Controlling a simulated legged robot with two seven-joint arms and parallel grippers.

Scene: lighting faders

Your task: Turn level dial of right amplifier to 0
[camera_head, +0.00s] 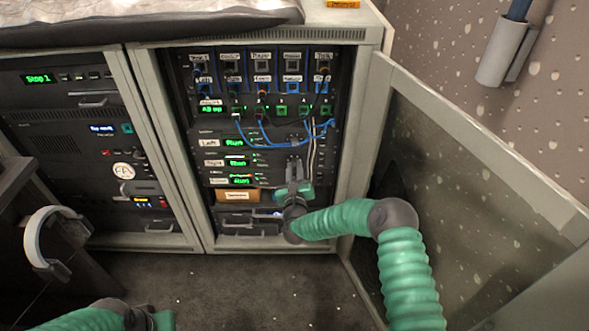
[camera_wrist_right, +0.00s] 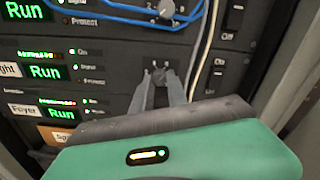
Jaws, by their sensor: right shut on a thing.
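The right amplifier (camera_head: 214,163) is the middle of three stacked units in the open rack, with a green "Run" display that also shows in the right wrist view (camera_wrist_right: 47,72). Its level dial (camera_wrist_right: 160,73) is a small dark knob between the fingers of my right gripper (camera_wrist_right: 162,76). My right gripper (camera_head: 294,166) reaches the rack from the lower right and is shut on this dial. The fingers partly cover the dial, and its pointer and scale cannot be read. Part of my left arm shows at the bottom left; its fingertips are out of view.
The left amplifier (camera_head: 209,143) sits above, with its own dial (camera_wrist_right: 166,8); the foyer amplifier (camera_head: 216,181) sits below. Blue cables (camera_head: 262,136) and a white cable (camera_wrist_right: 205,45) hang close to the gripper. The open rack door (camera_head: 470,135) stands on the right.

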